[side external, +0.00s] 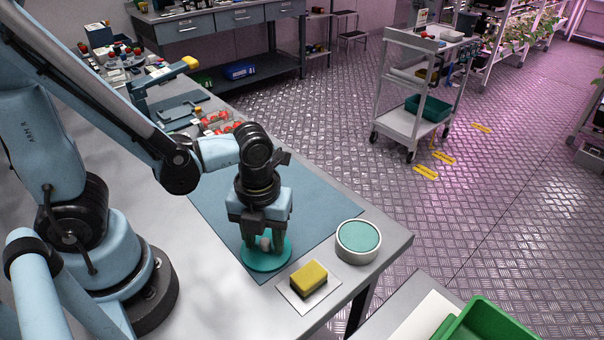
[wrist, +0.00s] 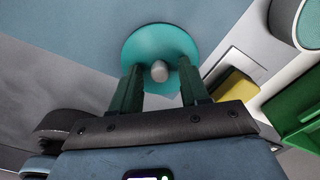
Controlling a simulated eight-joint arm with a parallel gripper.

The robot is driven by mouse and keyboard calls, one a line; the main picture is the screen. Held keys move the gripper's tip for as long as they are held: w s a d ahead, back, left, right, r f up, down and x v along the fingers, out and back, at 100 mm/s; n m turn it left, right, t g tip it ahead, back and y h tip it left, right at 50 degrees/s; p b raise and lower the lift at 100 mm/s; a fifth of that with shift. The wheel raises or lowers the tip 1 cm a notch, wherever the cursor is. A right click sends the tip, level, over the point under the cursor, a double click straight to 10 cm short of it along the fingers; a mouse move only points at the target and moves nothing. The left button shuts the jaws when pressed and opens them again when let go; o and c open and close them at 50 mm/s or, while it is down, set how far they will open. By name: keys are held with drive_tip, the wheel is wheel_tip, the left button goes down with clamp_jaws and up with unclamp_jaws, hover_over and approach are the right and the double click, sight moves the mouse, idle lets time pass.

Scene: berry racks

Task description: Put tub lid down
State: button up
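The tub lid (side external: 258,260) is a flat teal disc with a grey knob. It lies at the front edge of the blue-grey mat (side external: 315,220), close to the yellow sponge. My gripper (side external: 262,242) points down over it. In the wrist view the lid (wrist: 165,43) lies flat beyond my fingers, and its knob (wrist: 159,71) sits between the fingertips (wrist: 160,75) with a gap on each side. My gripper is open. The round pale tub (side external: 358,250) with a teal inside stands to the right, at the mat's corner; its side shows in the wrist view (wrist: 292,22).
A yellow sponge (side external: 309,277) on a white plate (side external: 291,294) lies just right of the lid. A green crate (side external: 486,322) is at the lower right. Red berries in clear punnets (side external: 215,122) stand behind my arm. The mat behind the lid is clear.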

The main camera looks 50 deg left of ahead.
sight(265, 241)
drive_tip(key=shift+r, duration=6.05)
drive_tip(key=w+a+n+t, duration=0.3)
drive_tip(key=n, duration=1.1)
drive_tip(key=w+a+n+t, duration=0.3)
drive_tip(key=a+n+t, duration=0.1)
drive_tip(key=n, duration=1)
